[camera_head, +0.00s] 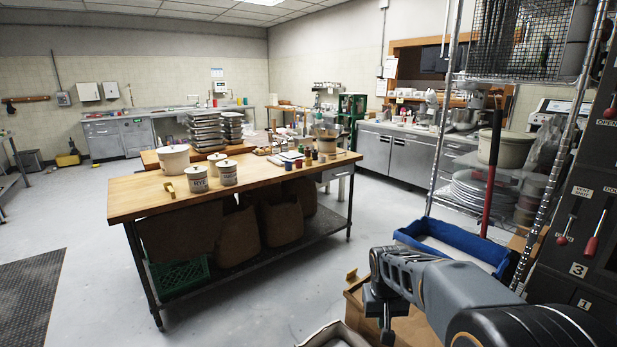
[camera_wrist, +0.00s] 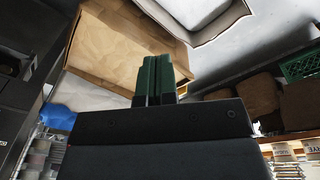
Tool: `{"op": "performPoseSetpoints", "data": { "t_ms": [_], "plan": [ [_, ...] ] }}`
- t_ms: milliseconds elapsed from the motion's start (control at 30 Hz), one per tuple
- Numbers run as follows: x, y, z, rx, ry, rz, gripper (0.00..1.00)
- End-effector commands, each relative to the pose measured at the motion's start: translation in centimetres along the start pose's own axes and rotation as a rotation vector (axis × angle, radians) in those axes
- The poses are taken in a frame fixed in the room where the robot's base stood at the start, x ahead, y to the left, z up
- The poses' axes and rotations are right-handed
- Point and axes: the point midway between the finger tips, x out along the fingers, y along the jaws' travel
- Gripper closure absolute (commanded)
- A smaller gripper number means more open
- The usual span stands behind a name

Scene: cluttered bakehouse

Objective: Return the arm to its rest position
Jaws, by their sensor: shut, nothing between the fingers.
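My arm reaches in from the bottom right of the head view and bends down at its far end. My gripper points down there over a cardboard box (camera_head: 408,327); its fingertips are hard to make out in that view. In the wrist view my gripper (camera_wrist: 155,62) shows two dark green fingers close together, with nothing between them. The cardboard box (camera_wrist: 118,42) lies beyond the fingers in the wrist view.
A blue bin (camera_head: 455,246) stands close behind my arm. A wooden-topped table (camera_head: 135,197) with tubs is at left centre. A wire shelf post (camera_head: 446,110) and dark oven (camera_head: 590,220) stand at right. Open floor (camera_head: 260,315) lies left of the box.

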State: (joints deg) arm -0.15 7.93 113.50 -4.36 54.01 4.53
Motion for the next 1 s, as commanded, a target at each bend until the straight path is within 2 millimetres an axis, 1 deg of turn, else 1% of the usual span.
{"op": "performPoseSetpoints", "data": {
  "t_ms": [33, 100, 200, 300, 400, 500, 567, 700, 800, 1000],
  "plan": [
    [-1.1, -0.1, 2.0, -0.013, 0.01, -0.01, 1.0],
    [-2.1, -0.2, 4.7, -0.03, 0.02, -0.025, 1.0],
    [-3.1, -0.3, 8.2, -0.045, 0.04, -0.042, 1.0],
    [-3.9, -0.5, 11.2, -0.047, 0.066, -0.057, 1.0],
    [-4.7, -0.5, 13.3, -0.04, 0.096, -0.065, 1.0],
    [-5.5, -0.5, 14.7, -0.036, 0.13, -0.07, 1.0],
    [-6.1, -0.4, 15.1, -0.036, 0.154, -0.07, 1.0],
    [-7.6, -0.3, 15.2, -0.034, 0.21, -0.071, 1.0],
    [-8.2, -0.3, 15.2, -0.034, 0.23, -0.071, 1.0],
    [-8.4, -0.3, 15.1, -0.034, 0.235, -0.071, 1.0]
  ]
}}
